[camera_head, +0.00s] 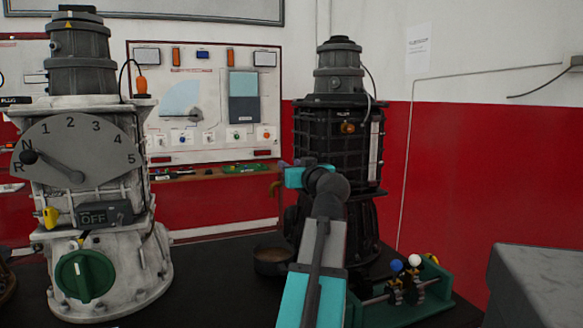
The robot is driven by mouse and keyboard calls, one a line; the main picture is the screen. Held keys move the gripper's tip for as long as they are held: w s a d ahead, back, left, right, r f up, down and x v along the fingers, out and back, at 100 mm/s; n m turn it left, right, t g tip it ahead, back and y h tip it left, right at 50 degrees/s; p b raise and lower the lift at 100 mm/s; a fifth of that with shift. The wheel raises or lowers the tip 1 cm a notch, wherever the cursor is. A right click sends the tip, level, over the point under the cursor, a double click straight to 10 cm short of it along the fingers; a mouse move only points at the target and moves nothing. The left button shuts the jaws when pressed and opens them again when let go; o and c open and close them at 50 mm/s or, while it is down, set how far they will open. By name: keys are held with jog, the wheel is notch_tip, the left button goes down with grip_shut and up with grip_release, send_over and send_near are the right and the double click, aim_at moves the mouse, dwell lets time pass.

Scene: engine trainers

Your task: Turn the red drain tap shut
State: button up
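I cannot make out a red drain tap; my arm covers part of the dark engine (310,130) that stands right of the middle. A small brownish bent part (275,188) shows at that engine's left side, just left of my wrist; I cannot tell what it is. The end of my arm, with my gripper (294,176), is in front of the engine's lower left side. Its fingers cannot be made out, so neither their opening nor any contact shows. A dark round pan (270,260) sits on the table below, left of my forearm.
A pale gearbox (145,265) with a numbered dial, a green knob (84,275) and a yellow lever (50,217) stands at the left. A green stand (436,285) with blue and white knobs is right of my arm. A grey block (540,280) is at the lower right.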

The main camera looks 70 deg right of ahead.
jog(key=shift+a, duration=0.1)
jog(key=b+v, duration=0.1)
jog(key=v, duration=1.2)
jog(key=shift+s+a+b, duration=0.2)
jog(key=shift+s+b, duration=0.05)
jog(key=shift+b, duration=0.1)
jog(key=shift+r, duration=0.1)
dwell(0.4)
